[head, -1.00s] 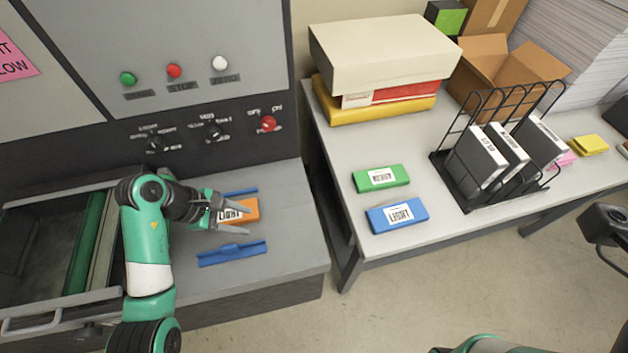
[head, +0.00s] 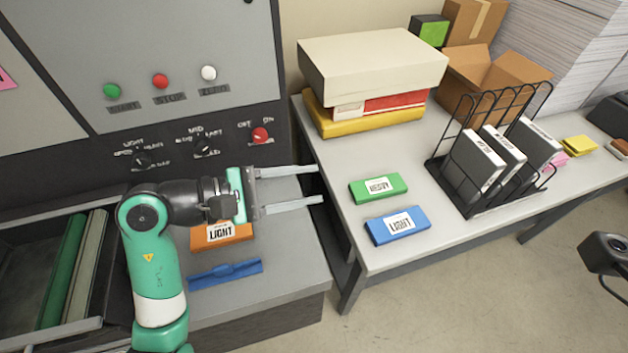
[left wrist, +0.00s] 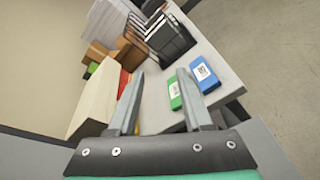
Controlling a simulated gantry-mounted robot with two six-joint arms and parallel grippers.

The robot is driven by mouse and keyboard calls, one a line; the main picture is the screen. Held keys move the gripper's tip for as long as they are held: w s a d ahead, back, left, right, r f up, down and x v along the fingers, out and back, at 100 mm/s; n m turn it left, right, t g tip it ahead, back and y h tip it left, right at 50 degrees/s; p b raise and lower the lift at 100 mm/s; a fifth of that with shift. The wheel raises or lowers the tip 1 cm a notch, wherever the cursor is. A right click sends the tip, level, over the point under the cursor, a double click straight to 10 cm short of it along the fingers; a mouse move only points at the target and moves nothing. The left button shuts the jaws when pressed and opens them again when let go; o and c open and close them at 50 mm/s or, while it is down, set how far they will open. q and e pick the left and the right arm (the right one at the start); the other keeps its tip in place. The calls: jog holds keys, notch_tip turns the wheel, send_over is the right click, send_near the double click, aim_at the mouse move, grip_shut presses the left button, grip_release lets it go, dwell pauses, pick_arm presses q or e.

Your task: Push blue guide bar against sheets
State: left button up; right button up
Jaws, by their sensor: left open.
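A blue guide bar (head: 225,274) lies on the grey machine shelf in the head view, on the near side of an orange pack labelled LIGHT (head: 222,236). A thin gap shows between the bar and the pack. My left gripper (head: 321,184) is open and empty, above the shelf's right edge, with its fingers pointing right towards the table. It hides the far part of the shelf behind the pack. The left wrist view shows its two spread fingers (left wrist: 155,95) with nothing between them.
The side table (head: 420,240) holds a green pack (head: 378,188), a blue pack (head: 397,225), stacked boxes (head: 370,65) and a black wire rack (head: 490,160). A gap separates the shelf from the table. Control knobs and buttons (head: 161,81) are on the panel behind.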

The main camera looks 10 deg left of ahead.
pick_arm(q)
jog(key=shift+s+d+r+m+h, duration=0.1)
jog(key=shift+s+d+r+h, duration=0.2)
jog(key=shift+r, duration=0.35)
jog(key=shift+s+d+r+m+h, duration=0.15)
jog(key=shift+d+r+h, duration=0.2)
jog(key=shift+r, duration=0.25)
jog(key=shift+s+d+r+m+h, duration=0.1)
jog(key=shift+s+d+r+h, duration=0.2)
jog(key=shift+r, duration=0.35)
jog(key=shift+w+d, duration=0.1)
